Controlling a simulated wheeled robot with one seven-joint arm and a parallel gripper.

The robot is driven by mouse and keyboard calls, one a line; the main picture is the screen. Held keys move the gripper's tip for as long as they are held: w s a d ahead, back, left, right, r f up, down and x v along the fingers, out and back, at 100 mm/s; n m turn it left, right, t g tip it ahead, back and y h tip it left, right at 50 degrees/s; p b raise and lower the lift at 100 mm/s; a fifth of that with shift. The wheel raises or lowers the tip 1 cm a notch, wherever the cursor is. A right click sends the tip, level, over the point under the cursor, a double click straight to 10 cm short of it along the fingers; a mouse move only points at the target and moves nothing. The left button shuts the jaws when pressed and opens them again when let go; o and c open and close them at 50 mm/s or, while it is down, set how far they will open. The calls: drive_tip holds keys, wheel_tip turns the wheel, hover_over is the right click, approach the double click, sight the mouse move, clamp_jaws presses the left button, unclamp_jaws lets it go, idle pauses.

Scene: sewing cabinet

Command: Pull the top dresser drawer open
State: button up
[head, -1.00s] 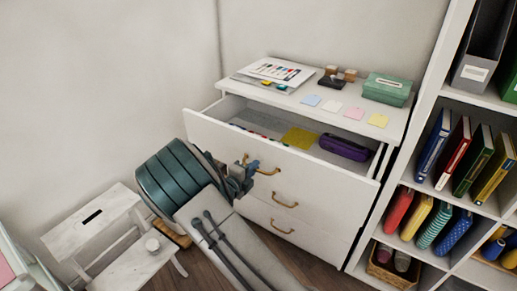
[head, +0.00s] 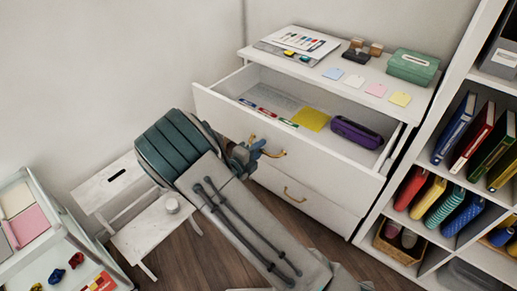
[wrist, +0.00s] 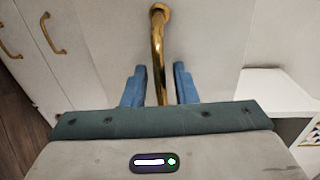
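The dresser's top drawer (head: 330,160) is pulled well out from the white dresser (head: 260,58), so its inside shows in the head view. Its brass handle (head: 278,154) is partly hidden by my gripper (head: 257,150). In the wrist view the curved brass handle (wrist: 158,45) runs between the two blue fingers of my gripper (wrist: 159,85). A gap shows on each side of the handle, so the gripper is open around it, not clamped. The lower drawers are closed; one lower handle (head: 294,194) is visible.
The drawer holds a yellow pad (head: 311,119), a purple case (head: 357,133) and several markers. A white step stool (head: 150,235) stands left of my arm, beside a cart (head: 35,215). A bookshelf (head: 425,160) stands close on the right.

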drive_tip(key=v, duration=1.3)
drive_tip(key=shift+s+a, duration=0.3)
drive_tip(key=s+d+r+m+g+y+p, duration=0.1)
drive_tip(key=s+d+r+m+g, duration=0.25)
drive_tip(key=d+m, duration=0.35)
drive_tip(key=s+d+r+m+g, duration=0.25)
drive_tip(key=d+m+g, duration=0.2)
drive_tip(key=m, duration=0.35)
drive_tip(key=s+d+r+m+g+y+p, duration=0.1)
drive_tip(key=s+d+r+m+g, duration=0.1)
drive_tip(key=d+r+m+g, duration=0.4)
drive_tip(key=s+d+r+m+t+y+p, duration=0.1)
drive_tip(key=s+r+m+y, duration=0.3)
drive_tip(key=m, duration=0.8)
drive_tip(key=s+d+r+m+t+y+p, duration=0.1)
drive_tip(key=s+d+r+m+t+y, duration=0.2)
drive_tip(key=m, duration=1)
drive_tip(key=s+r+y, duration=0.1)
drive_tip(key=s, duration=0.2)
drive_tip(key=shift+y, duration=0.4)
